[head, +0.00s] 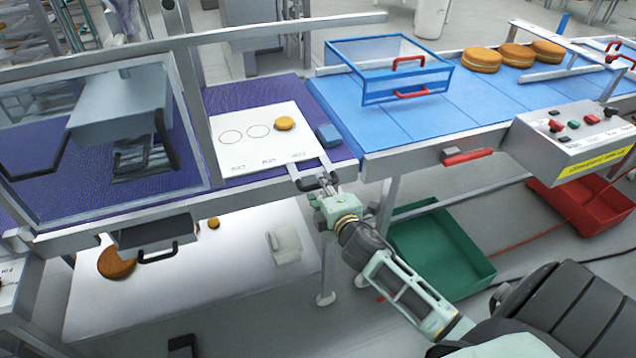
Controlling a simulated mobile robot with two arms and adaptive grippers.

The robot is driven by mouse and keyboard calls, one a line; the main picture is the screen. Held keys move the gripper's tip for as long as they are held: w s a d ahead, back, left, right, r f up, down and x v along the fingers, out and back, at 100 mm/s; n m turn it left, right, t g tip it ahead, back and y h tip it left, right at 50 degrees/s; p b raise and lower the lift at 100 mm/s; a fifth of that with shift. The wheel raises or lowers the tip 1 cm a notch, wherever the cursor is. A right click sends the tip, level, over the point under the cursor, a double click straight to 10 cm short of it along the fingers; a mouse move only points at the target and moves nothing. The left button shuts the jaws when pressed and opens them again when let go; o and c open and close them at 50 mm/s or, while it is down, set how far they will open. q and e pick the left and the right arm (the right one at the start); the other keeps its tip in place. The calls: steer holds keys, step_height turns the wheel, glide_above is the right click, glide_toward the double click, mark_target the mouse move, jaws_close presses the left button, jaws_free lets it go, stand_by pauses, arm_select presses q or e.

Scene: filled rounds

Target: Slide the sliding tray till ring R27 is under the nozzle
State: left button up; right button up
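The sliding tray is a white plate (239,157) on the purple bed. It bears a row of printed rings, two of them empty, and a filled round (284,123) on the rightmost one. The ring labels are too small to read, so I cannot tell which is R27. A grey machine head (120,98) hangs left of the tray behind a clear guard; the nozzle itself cannot be made out. My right gripper (322,189) is at the black handle (305,184) on the tray's front edge. Whether its fingers are closed on it is unclear. My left gripper is out of view.
A blue block (328,135) sits right of the tray. A blue conveyor (400,122) with a blue-framed guard and several rounds lies to the right. A control box (570,140) stands at its front. Green (440,245) and red (585,203) bins are on the floor.

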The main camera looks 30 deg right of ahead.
steer(key=shift+x, duration=1.05)
jaws_close()
steer(key=shift+f, duration=0.1)
